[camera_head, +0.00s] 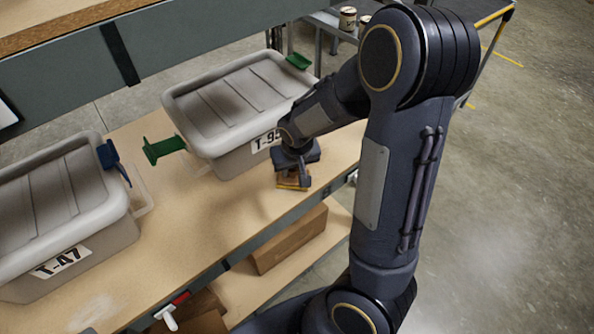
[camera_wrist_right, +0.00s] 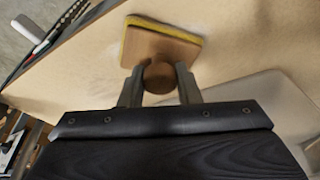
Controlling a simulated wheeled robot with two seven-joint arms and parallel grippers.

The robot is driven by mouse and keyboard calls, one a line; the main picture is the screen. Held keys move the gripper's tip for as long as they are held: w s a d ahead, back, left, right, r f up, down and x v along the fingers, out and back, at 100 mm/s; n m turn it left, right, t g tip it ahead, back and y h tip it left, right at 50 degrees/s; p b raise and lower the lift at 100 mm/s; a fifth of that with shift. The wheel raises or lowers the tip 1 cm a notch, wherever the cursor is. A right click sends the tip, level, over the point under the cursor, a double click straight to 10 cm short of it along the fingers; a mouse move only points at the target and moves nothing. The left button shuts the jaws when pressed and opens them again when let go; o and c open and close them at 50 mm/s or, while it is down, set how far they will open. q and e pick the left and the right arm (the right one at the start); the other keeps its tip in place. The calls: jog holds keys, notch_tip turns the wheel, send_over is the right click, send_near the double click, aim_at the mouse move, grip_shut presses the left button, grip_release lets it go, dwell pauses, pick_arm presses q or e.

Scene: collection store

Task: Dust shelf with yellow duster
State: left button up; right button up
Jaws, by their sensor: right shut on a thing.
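The duster (camera_wrist_right: 160,45) has a brown wooden back with a round knob and a yellow pad edge. My right gripper (camera_wrist_right: 160,82) is shut on its knob in the right wrist view. In the head view, the right gripper (camera_head: 297,170) holds the duster (camera_head: 292,180) at the shelf's front edge, just in front of the bin marked T-95. The wooden shelf (camera_head: 205,215) runs diagonally across the head view. A pale dusty patch (camera_head: 92,312) shows on it at the lower left. Whether the pad touches the shelf is hard to tell. My left gripper is not in view.
Two grey lidded bins stand on the shelf: T-95 (camera_head: 225,150) with green latches, and T-47 (camera_head: 110,240) with a blue latch. A green latch (camera_head: 163,149) sticks out between them. A cardboard box (camera_head: 290,240) sits on the level below. An upper shelf beam (camera_head: 170,45) crosses the top left.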

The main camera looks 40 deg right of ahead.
jog(key=shift+w+a, duration=0.2)
jog(key=shift+w, duration=1.75)
jog(key=shift+w+d, duration=0.1)
jog(key=shift+d, duration=1.05)
jog(key=shift+s+d+f, duration=0.1)
jog(key=shift+s+d, duration=0.05)
jog(key=shift+s, duration=1.7)
jog(key=shift+s+d, duration=0.15)
jog(key=shift+s, duration=1.7)
jog(key=shift+d+b, duration=0.3)
jog(key=shift+d, duration=0.8)
jog(key=shift+w+a, duration=0.15)
jog(key=shift+w, duration=1.8)
jog(key=shift+w+a, duration=0.15)
jog(key=shift+w, duration=1.75)
jog(key=shift+r, duration=0.2)
notch_tip(320, 180, up, 6)
jog(key=p, duration=0.5)
jog(key=shift+r, duration=0.1)
